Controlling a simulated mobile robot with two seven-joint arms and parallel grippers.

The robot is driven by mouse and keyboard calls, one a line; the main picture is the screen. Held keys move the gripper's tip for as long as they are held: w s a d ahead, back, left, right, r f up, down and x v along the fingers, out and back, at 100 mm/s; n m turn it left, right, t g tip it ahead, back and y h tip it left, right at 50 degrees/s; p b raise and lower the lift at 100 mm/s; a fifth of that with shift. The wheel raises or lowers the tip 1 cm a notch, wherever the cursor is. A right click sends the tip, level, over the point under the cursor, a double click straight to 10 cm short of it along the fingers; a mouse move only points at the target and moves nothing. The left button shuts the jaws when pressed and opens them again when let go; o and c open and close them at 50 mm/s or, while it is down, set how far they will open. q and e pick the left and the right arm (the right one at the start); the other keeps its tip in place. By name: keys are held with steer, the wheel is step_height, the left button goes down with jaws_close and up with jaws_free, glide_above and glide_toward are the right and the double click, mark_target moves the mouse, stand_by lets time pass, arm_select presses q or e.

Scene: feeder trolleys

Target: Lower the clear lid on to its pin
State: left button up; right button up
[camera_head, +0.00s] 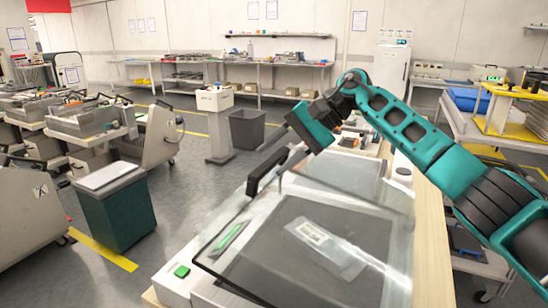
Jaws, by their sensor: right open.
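The clear lid (222,243) is a see-through panel with a dark edge, in the lower middle of the head view. It looks tilted, but I cannot tell how far it stands above the unit under it. A black bar handle (267,170) sits near its far left edge. I cannot make out the pin. My right gripper (299,127) is above and beyond the black handle, apart from it in the picture. It is open and nothing shows in it. My right arm comes in from the right. My left gripper is out of view.
A clear packet with a white label (326,247) shows through the lid. A green button (182,271) is on the pale housing at front left. A dark green bin (117,213) and trolleys (158,140) stand left. A yellow-framed stand (510,120) is right.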

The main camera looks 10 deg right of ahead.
steer(key=v, duration=1.1)
steer(key=shift+d+r, duration=0.25)
steer(key=shift+d, duration=0.05)
